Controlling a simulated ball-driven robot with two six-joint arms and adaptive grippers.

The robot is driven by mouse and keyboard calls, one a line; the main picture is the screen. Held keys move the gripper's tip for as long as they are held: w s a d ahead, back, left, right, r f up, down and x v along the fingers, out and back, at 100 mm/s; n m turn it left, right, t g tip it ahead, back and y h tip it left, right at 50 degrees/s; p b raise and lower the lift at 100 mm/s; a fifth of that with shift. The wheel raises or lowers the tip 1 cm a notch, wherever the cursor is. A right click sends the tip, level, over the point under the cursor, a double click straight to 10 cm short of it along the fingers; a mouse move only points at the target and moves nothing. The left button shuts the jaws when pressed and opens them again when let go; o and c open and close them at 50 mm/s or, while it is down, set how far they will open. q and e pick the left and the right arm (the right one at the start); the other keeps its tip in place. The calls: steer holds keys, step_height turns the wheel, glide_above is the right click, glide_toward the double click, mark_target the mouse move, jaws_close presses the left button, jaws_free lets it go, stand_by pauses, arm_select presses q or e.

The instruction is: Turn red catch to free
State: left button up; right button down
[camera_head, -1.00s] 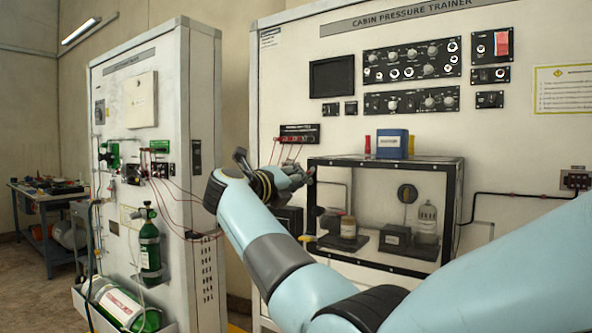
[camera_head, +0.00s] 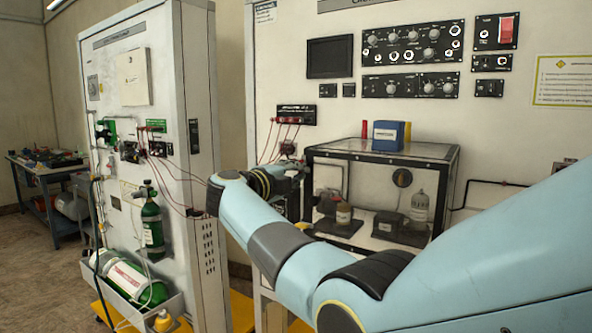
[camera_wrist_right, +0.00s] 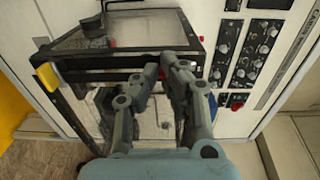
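My right gripper (camera_head: 292,174) is at the upper left front corner of the black-framed clear chamber (camera_head: 452,192), which stands against the trainer panel. In the right wrist view my right gripper (camera_wrist_right: 164,68) has its two grey fingers apart, with a narrow gap between the tips, in front of the chamber's dark frame (camera_wrist_right: 110,76). A small reddish spot (camera_wrist_right: 162,75) shows between the tips; I cannot tell if it is the red catch or if the fingers touch it. No catch shows clearly in the head view. My left gripper is out of view.
A blue box (camera_head: 388,134) stands on the chamber top beside red and yellow pieces. Bottles stand inside. Red leads (camera_head: 285,135) hang from the panel close to my gripper. A second cabinet (camera_head: 190,110) with green cylinders stands left. Floor shows between it and the workbench (camera_head: 45,180).

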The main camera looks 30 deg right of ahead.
steer(key=shift+w+d+r, duration=0.15)
steer(key=shift+w+r, duration=0.05)
steer(key=shift+r, duration=0.85)
steer(key=c, duration=1.2)
jaws_free()
steer(key=shift+s, duration=0.1)
steer(key=shift+o, duration=1.1)
steer(key=shift+f, duration=0.1)
steer(key=shift+a+f, duration=0.15)
steer(key=shift+a, duration=0.05)
steer(key=v, duration=0.7)
steer(key=shift+s+a, duration=0.15)
steer(key=shift+a, duration=0.1)
steer(key=shift+f, duration=0.1)
